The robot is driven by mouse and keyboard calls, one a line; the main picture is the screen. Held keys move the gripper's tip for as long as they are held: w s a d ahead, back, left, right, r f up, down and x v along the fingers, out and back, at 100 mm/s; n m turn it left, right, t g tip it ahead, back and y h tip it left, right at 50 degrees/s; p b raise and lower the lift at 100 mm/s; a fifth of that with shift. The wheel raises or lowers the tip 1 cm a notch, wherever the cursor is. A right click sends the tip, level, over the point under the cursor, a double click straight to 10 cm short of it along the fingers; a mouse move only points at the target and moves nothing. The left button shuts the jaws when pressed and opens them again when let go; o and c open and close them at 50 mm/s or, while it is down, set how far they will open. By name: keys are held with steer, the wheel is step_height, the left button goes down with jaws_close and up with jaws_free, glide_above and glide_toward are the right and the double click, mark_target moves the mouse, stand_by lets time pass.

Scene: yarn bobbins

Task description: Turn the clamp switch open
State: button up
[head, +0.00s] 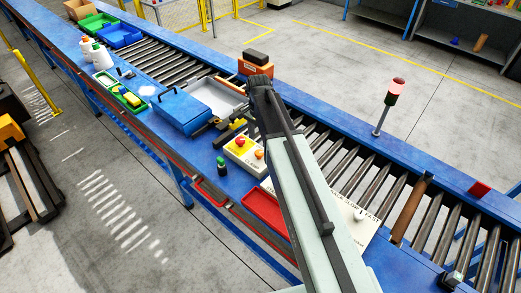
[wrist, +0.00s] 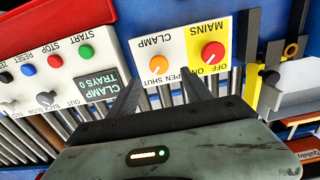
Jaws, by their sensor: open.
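The clamp switch (wrist: 156,64) is a round orange knob on a white panel, marked CLAMP with OPEN and SHUT beside it. The lettering is upside down in the wrist view, and I cannot tell which mark the knob points to. My gripper (wrist: 161,80) is open, its two dark fingers reaching toward the panel's lower edge on either side of the knob. I see no contact with the knob. In the head view the orange knob (head: 259,154) is on the control box on the blue bench; my arm hides part of the surroundings.
A red MAINS knob (wrist: 212,52) on yellow sits right beside the clamp switch. A second panel (wrist: 66,66) has several coloured buttons, toggles and a display reading CLAMP TRAYS 0. A blue box (head: 182,110), a red tray (head: 264,208) and a signal lamp (head: 391,98) stand around.

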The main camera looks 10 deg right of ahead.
mark_target(259, 152)
step_height(259, 152, down, 8)
steer(key=b, duration=0.7)
steer(key=shift+r, duration=0.15)
steer(key=shift+s, duration=0.1)
steer(key=shift+r, duration=0.1)
jaws_close()
